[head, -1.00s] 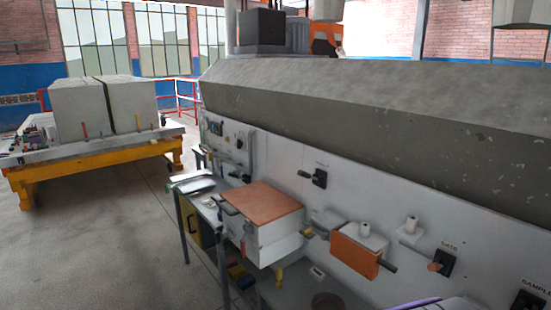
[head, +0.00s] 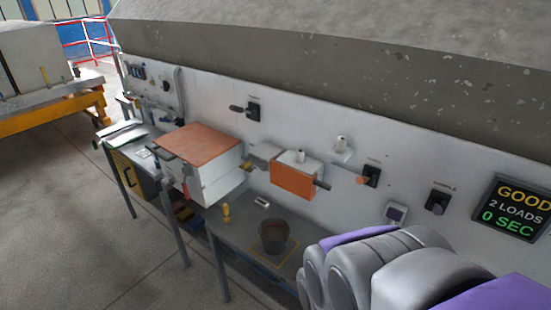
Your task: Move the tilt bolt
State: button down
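No part in the head view has a label that I can read as the tilt bolt, so I cannot tell which one it is. On the white panel, a black lever (head: 247,109) sticks out to the left of its plate. An orange block (head: 293,179) has a dark bar (head: 322,184) out of its right side. Right of it is a black switch plate with an orange-tipped handle (head: 364,179). Another dark knob (head: 438,201) is on a plate farther right. My gripper is not in view; only grey and purple parts of my arm show at bottom right.
A screen (head: 515,210) reads GOOD, 2 LOADS, 0 SEC. A box with an orange-brown lid (head: 199,143) stands on the bench left of the orange block. A dark round bucket (head: 273,237) stands on a low shelf. The concrete floor (head: 70,230) at left is clear.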

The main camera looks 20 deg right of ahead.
aim_at(245, 166)
jog(key=i+j+z, duration=0.35)
jog(key=i+j, duration=0.15)
jog(key=j, duration=0.3)
jog(key=i+j+z, duration=0.2)
jog(key=j, duration=0.2)
